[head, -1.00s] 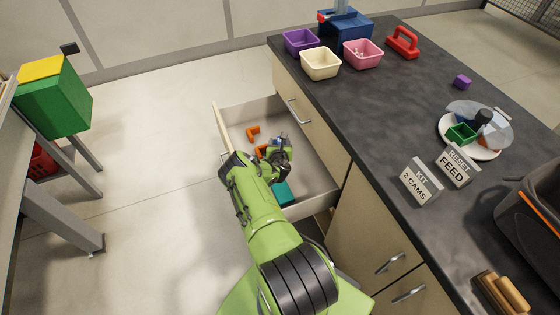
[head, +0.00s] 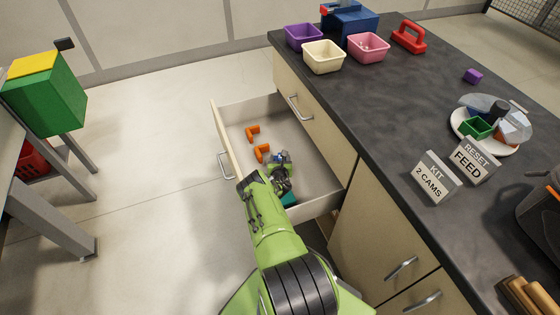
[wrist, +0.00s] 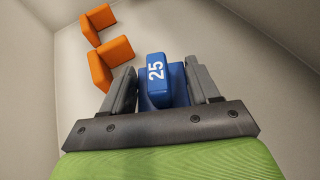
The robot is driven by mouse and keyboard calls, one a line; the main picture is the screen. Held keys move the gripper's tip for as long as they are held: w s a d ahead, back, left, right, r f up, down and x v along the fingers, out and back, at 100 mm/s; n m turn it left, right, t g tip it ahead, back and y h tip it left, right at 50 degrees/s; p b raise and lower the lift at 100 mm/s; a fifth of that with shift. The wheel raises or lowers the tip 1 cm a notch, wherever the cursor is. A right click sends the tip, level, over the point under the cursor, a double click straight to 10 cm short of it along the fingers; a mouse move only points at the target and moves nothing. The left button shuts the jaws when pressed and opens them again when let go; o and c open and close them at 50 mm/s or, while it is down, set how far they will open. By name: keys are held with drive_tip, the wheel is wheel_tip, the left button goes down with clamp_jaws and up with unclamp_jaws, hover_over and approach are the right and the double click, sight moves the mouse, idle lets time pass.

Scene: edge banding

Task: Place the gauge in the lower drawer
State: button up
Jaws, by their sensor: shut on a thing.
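The gauge is a blue block marked 25 (wrist: 156,72), held between the two grey fingers of my gripper (wrist: 160,88) in the wrist view. In the head view my gripper (head: 280,168) is inside the open lower drawer (head: 312,165), with a bit of blue showing at its tip. The drawer's light floor shows around the gauge in the wrist view. I cannot tell whether the gauge touches that floor.
Two orange angled pieces (head: 253,133) (head: 262,153) lie in the drawer, left of the gauge. A teal thing (head: 289,199) is partly hidden by my arm. The closed upper drawer (head: 312,118) is above, under the dark worktop (head: 400,120). Drawer floor to the right is clear.

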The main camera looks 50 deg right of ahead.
drive_tip(key=o, duration=1.1)
drive_tip(key=shift+o, duration=0.2)
